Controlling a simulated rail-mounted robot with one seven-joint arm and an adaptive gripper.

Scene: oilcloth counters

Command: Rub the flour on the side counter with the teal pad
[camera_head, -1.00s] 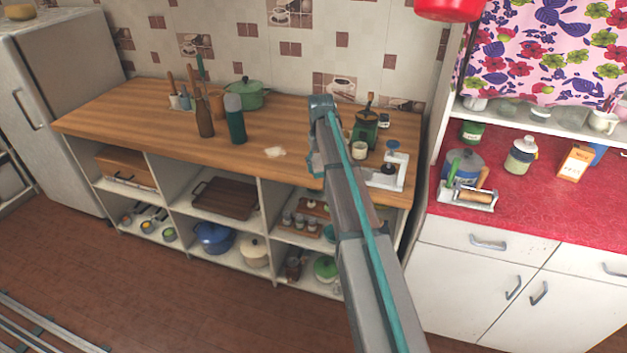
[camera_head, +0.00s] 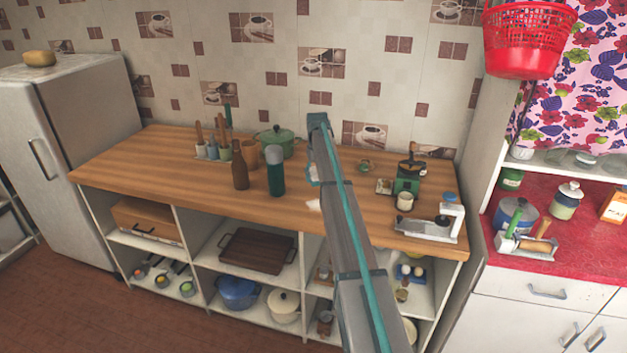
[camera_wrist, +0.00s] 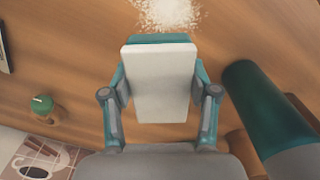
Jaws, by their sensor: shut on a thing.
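The flour (camera_head: 313,205) is a small white patch on the wooden side counter (camera_head: 130,170), close to the left edge of my arm and perhaps partly hidden by it. In the wrist view the flour (camera_wrist: 165,12) is a loose scatter at the top edge, just beyond the pad. The pad (camera_wrist: 160,85) shows a broad pale face and a teal strip along its far edge. My gripper (camera_wrist: 160,95) is shut on it, one finger at each side. In the head view my arm hides most of the gripper. Whether the pad touches the counter I cannot tell.
A dark green bottle (camera_wrist: 262,105) stands close beside the gripper; in the head view it (camera_head: 275,172) stands beside a brown bottle (camera_head: 240,165). A small green-topped item (camera_wrist: 43,104) is on the other side. A green grinder (camera_head: 407,180) and a white-based device (camera_head: 440,222) occupy the counter's right end.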

